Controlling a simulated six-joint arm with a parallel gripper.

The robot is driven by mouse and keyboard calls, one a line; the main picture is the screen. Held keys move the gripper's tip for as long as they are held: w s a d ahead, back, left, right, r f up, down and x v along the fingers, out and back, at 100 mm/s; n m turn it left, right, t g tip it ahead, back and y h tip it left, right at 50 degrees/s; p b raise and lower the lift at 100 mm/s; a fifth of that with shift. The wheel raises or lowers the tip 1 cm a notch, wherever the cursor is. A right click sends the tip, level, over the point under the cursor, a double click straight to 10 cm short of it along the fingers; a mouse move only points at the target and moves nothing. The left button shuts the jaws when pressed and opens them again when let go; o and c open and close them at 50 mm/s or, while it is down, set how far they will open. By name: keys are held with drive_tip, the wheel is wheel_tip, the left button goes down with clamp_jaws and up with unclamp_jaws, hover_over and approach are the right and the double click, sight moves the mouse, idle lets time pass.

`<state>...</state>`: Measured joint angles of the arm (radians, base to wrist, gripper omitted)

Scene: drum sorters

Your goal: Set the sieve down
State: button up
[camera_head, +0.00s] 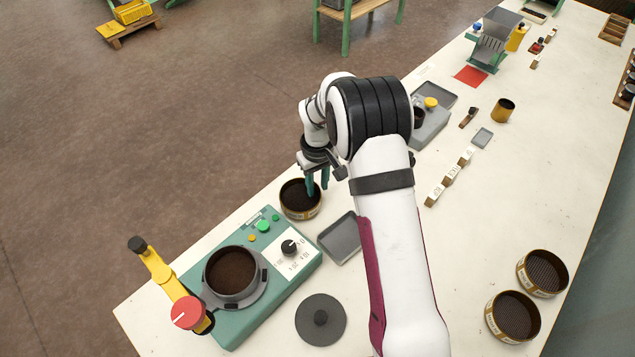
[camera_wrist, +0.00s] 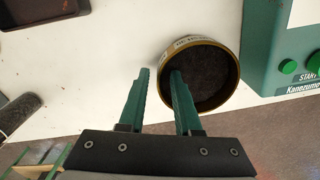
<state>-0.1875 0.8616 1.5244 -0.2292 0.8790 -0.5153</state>
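The sieve (camera_head: 301,199) is a round brass-rimmed pan with dark contents, upright near the table's front edge, and appears to rest on the table. It also shows in the wrist view (camera_wrist: 232,78), with a pale label on its side. My gripper (camera_head: 317,190) is at the sieve's right rim in the head view. In the wrist view my gripper (camera_wrist: 160,72) has its two green fingers apart. One finger is over the inside of the sieve, the other outside its wall. A pale gap shows between the outer finger and the wall.
A green shaker machine (camera_head: 305,270) with a sieve pan (camera_head: 232,272) and yellow lever stands left of the sieve. A grey tray (camera_head: 340,238) and a dark lid (camera_head: 320,319) lie nearby. Two more sieves (camera_head: 542,273) (camera_head: 512,316) stand at the right.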

drive_tip(key=shift+r, duration=0.1)
wheel_tip(320, 180, up, 12)
drive_tip(key=s+d+r+m, duration=0.25)
drive_tip(key=s+r, duration=0.25)
drive_tip(key=s, duration=0.3)
drive_tip(key=s+d+r+m, duration=0.2)
drive_tip(key=s+r+m, duration=0.15)
drive_tip(key=s, duration=0.45)
drive_tip(key=s+f+m+y, duration=0.1)
drive_tip(key=s+m, duration=0.4)
drive_tip(key=s, duration=1.1)
drive_tip(key=shift+s+d+f+y, duration=0.15)
drive_tip(key=shift+s+d+y, duration=0.1)
drive_tip(key=shift+d+y, duration=0.15)
